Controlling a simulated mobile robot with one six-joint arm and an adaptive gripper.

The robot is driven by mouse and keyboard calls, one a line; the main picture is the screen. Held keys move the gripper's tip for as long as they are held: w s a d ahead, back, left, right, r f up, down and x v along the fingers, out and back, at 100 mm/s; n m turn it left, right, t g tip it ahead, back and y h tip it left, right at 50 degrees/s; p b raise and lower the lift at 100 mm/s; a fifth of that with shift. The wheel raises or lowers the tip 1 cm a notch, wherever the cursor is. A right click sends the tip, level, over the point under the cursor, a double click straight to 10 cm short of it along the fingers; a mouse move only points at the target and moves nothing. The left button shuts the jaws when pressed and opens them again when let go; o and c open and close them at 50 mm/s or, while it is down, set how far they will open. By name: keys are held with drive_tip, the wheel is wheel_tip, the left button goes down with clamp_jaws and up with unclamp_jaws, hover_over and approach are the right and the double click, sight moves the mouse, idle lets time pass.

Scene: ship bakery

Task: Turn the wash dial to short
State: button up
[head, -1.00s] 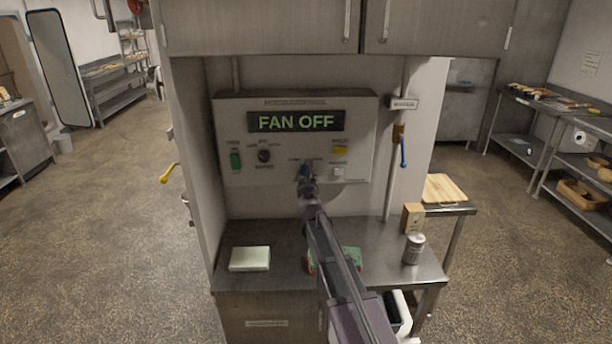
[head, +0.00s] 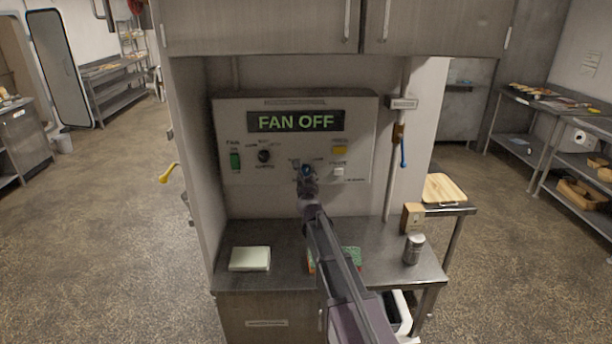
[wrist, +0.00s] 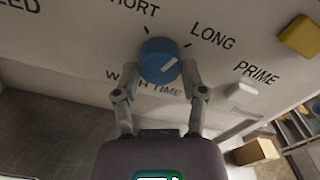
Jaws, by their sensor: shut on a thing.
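The blue wash dial (wrist: 156,58) sits on the white panel above the label WASH TIME. SHORT is printed to its upper left and LONG to its upper right, each with a tick. The white pointer line on the dial slants up and right, nearer the LONG side than SHORT. My gripper (wrist: 162,76) is shut on the dial, one finger at each side. In the head view my gripper (head: 307,182) is at the panel, covering much of the dial (head: 307,170).
The panel (head: 360,110) reads FAN OFF. It also bears a green switch (head: 235,161), a black dial (head: 263,156), a yellow button (head: 340,150) and a white button (head: 338,171). Below, the counter (head: 390,270) holds a pale block (head: 250,258), a can (head: 414,249) and a small box (head: 412,217).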

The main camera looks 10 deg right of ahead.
drive_tip(key=n, duration=0.6)
drive_tip(key=shift+w+r+n, duration=0.1)
drive_tip(key=shift+w+n, duration=0.05)
drive_tip(key=shift+n, duration=0.15)
drive_tip(key=n, duration=0.6)
drive_tip(key=shift+n, duration=0.3)
drive_tip(key=o, duration=1.2)
drive_tip(key=shift+d, duration=0.1)
drive_tip(key=shift+c, duration=0.2)
drive_tip(key=s+a, duration=0.1)
drive_tip(key=s, duration=1.1)
drive_tip(key=shift+a, duration=0.15)
